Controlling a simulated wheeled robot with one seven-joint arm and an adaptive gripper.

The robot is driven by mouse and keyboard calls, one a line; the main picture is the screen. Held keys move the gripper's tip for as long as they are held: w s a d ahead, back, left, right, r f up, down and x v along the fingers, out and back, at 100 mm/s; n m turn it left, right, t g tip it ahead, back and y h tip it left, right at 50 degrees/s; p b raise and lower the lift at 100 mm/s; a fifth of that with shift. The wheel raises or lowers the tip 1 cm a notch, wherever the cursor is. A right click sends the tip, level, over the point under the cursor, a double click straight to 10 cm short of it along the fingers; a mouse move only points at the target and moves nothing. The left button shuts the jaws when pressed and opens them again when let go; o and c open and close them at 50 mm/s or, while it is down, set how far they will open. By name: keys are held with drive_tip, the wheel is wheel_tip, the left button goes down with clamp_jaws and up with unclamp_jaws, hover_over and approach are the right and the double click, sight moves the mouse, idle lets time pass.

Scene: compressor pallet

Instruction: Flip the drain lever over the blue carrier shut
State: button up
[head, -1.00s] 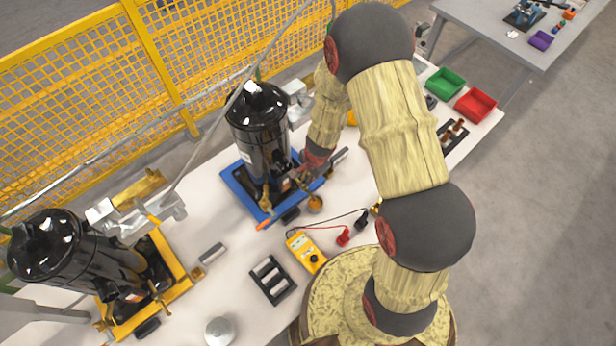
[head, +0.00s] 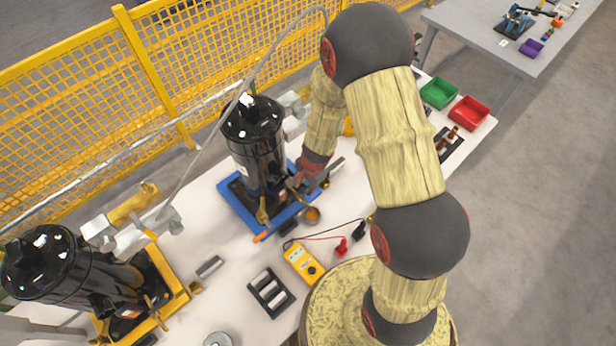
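The blue carrier (head: 230,203) stands on the white table and holds a black, glossy compressor (head: 256,150). A short orange-tipped lever (head: 262,237) sticks out at the carrier's front corner, below a brass fitting (head: 262,212). It looks like the drain lever; its exact angle is too small to tell. My gripper (head: 295,187) is at the right side of the compressor, over the carrier's right part, apart from the orange tip. The fingers are small and blend with the brass and dark parts, so their opening and any contact are unclear.
A yellow carrier (head: 178,286) with another black compressor (head: 70,270) stands at lower left. A yellow meter (head: 302,263) with leads and a black tray (head: 270,292) lie in front. Green (head: 439,93) and red (head: 468,112) bins are at right. A yellow fence (head: 75,95) runs behind.

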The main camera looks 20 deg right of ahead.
wheel_tip(320, 180, up, 10)
drive_tip(key=s, duration=0.2)
drive_tip(key=shift+d+f, duration=0.2)
drive_tip(key=shift+d, duration=0.2)
idle(0.4)
